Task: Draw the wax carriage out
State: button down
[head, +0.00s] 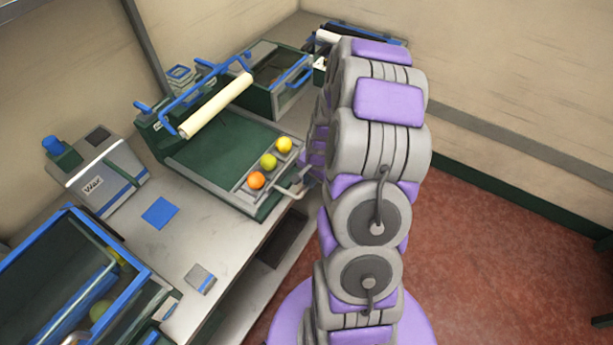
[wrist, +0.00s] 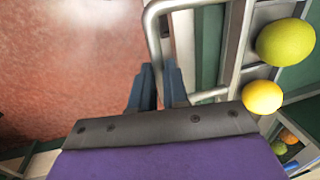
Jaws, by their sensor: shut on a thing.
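The wax carriage (head: 290,165) is a grey tray along the front edge of a green bed. It carries an orange fruit (head: 257,180), a green one (head: 268,161) and a yellow one (head: 284,144) in a row. Its bent metal handle (head: 292,192) sticks out over the bench's front edge. In the wrist view, my gripper (wrist: 157,75) is shut on the handle (wrist: 153,32), whose tube runs down between the dark fingers. The green fruit (wrist: 285,41) and yellow fruit (wrist: 262,97) show on the right there. My arm hides the gripper in the head view.
A cream roller (head: 215,106) with a blue frame stands over the green bed. The Wax box (head: 100,180), a blue square (head: 160,213) and a blue-rimmed bin (head: 140,262) are to the left. Another green bin (head: 278,98) stands behind. Red floor (head: 500,210) is open on the right.

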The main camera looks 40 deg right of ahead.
jog(key=shift+s, duration=0.15)
jog(key=c, duration=1.3)
grip_release()
jog(key=shift+s+d, duration=0.1)
jog(key=shift+s, duration=0.05)
jog(key=shift+o, duration=0.9)
jog(key=shift+d, duration=0.1)
notch_tip(320, 180, up, 17)
jog(key=s+d+p, duration=0.1)
jog(key=s+p, duration=0.1)
jog(key=shift+s+p, duration=0.35)
